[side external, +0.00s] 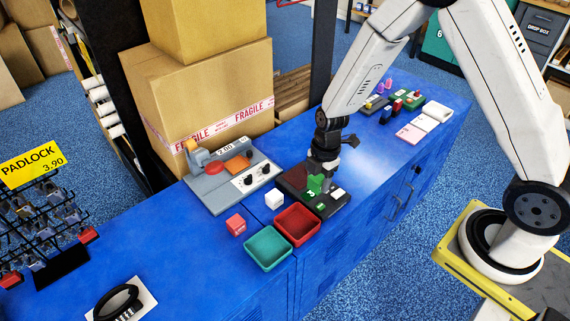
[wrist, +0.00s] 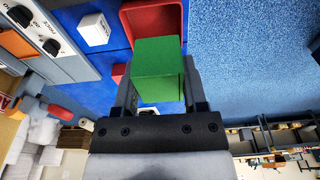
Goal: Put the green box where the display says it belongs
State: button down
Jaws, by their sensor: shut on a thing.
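My gripper (side external: 319,172) is shut on the green box (side external: 314,185), which it holds over or at a dark panel (side external: 333,203). In the wrist view the green box (wrist: 158,72) sits between my two fingers and hides part of what lies behind it. A red tray (side external: 297,242) and a teal tray (side external: 266,264) stand side by side at the table's front edge. A small display on the grey machine (side external: 205,195) seems to read 2.00. A green mark shows on the dark panel, but I cannot read it surely.
A white cube (side external: 274,200) and a red cube (side external: 236,225) lie near the trays. Cartons (side external: 205,95) stand behind. Small stamps and pads (side external: 410,133) lie at the far right. A padlock rack (side external: 45,235) is at left. Bare blue table (side external: 185,258) lies at front left.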

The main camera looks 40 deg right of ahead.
jog(key=s+a+f, duration=0.1)
jog(key=a, duration=0.7)
jog(key=shift+a+f, duration=0.15)
jog(key=shift+f, duration=0.15)
send_near(255, 217)
jog(key=shift+s+a+f, duration=0.2)
jog(key=shift+s+f, duration=0.45)
jog(key=shift+s, duration=0.25)
jog(key=shift+w+a+f, duration=0.15)
jog(key=shift+w+f, duration=0.45)
jog(key=shift+f, duration=0.05)
jog(key=shift+w+f, duration=0.1)
jog(key=shift+w+f, duration=0.15)
jog(key=shift+f, duration=1.5)
jog(key=shift+f, duration=0.1)
